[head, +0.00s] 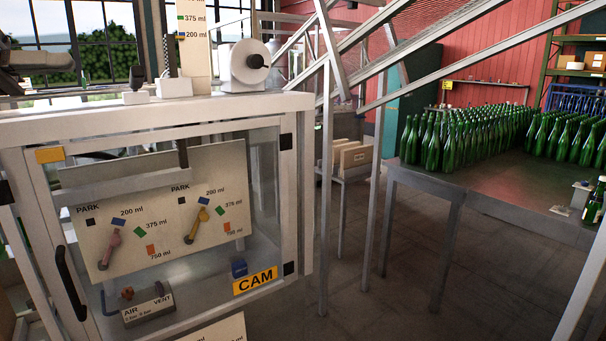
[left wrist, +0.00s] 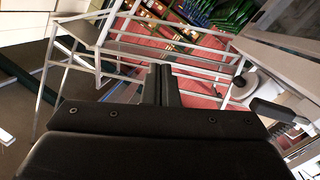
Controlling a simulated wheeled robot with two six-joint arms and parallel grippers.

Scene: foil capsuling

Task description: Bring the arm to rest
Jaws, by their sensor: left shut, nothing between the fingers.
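My left gripper (head: 66,59) is at the upper left of the head view, above the top of the white machine cabinet (head: 60,125). In the left wrist view its two dark fingers (left wrist: 161,84) are together, with nothing between them. The gripper appears apart from the cabinet and its levers. My right gripper shows in neither view.
Metal rails (head: 450,55) slope behind. A table (head: 470,185) at right bears many green bottles (head: 433,145).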

